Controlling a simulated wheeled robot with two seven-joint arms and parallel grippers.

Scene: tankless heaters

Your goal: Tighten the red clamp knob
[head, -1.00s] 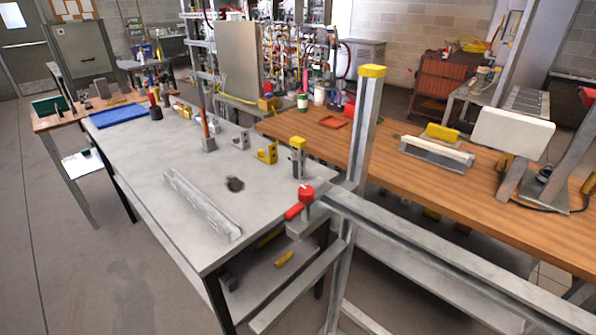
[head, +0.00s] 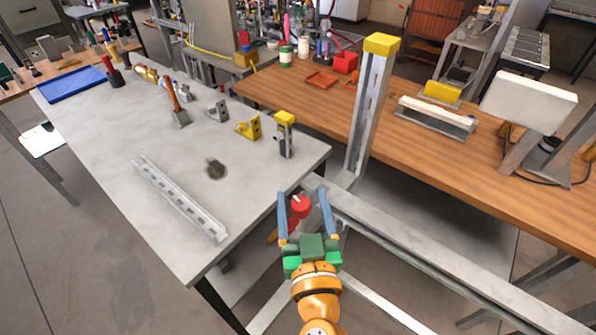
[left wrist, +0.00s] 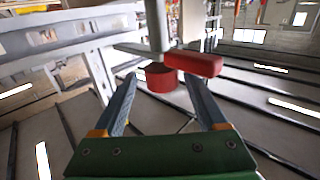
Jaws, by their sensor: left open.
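The red clamp knob (head: 300,206) sits by the grey metal frame at the corner of the metal table. In the left wrist view the red knob (left wrist: 161,79) is a short cylinder under a grey post, with a red bar (left wrist: 195,63) beside it. My left gripper (head: 302,194) is open, its two blue-grey fingers on either side of the knob in the head view. In the left wrist view its fingertips (left wrist: 159,78) flank the knob with gaps; I cannot tell any contact. The gripper's green body hides part of the frame below. My right gripper is not in view.
A grey beam (head: 430,245) runs right from the yellow-capped upright post (head: 369,115), close to my gripper. The metal table (head: 110,140) holds a slotted channel (head: 180,199) and a yellow bracket (head: 249,128). A wooden bench (head: 460,165) stands behind the beam.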

